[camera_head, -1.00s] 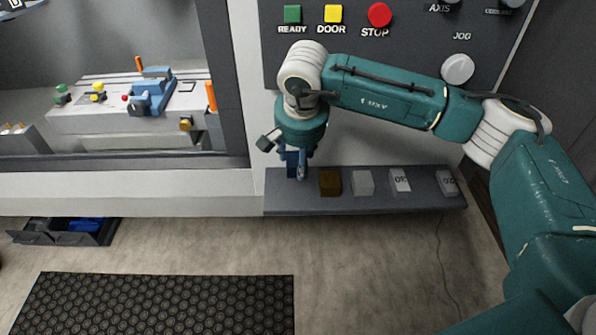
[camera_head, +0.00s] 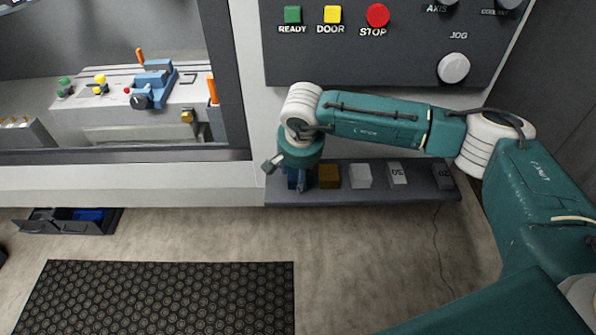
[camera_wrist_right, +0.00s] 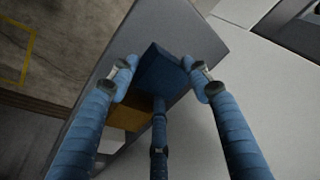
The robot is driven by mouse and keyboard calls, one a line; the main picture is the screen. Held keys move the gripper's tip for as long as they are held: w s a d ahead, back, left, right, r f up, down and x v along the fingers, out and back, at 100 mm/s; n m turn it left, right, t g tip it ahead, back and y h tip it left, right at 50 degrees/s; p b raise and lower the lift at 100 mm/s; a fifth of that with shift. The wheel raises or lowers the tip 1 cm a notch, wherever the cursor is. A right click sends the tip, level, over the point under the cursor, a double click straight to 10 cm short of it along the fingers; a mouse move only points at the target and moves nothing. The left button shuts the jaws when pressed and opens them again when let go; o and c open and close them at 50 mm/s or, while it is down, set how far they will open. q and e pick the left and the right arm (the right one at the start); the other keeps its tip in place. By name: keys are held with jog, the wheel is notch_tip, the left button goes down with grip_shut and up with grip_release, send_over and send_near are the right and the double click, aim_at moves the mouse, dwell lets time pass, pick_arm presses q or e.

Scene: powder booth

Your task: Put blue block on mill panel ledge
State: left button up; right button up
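The blue block (camera_wrist_right: 160,72) is on the left end of the grey mill panel ledge (camera_head: 375,193), beside a brown-orange block (camera_head: 329,177). My right gripper (camera_head: 297,182) is low over that end, pointing down, and mostly hides the blue block in the head view. In the right wrist view my right gripper (camera_wrist_right: 160,80) has its blue fingers spread around the blue block, two at its sides and one nearer the camera. They look open; whether any finger touches the block is unclear. My left gripper is not in view.
The control panel (camera_head: 400,60) is above. A black mat (camera_head: 170,300) and an open drawer bin (camera_head: 65,221) are lower left.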

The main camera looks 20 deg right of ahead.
jog(key=shift+o, duration=1.4)
jog(key=shift+r, duration=0.45)
jog(key=b+v, duration=0.4)
jog(key=v, duration=0.7)
jog(key=shift+r, duration=0.15)
jog(key=shift+s, duration=0.15)
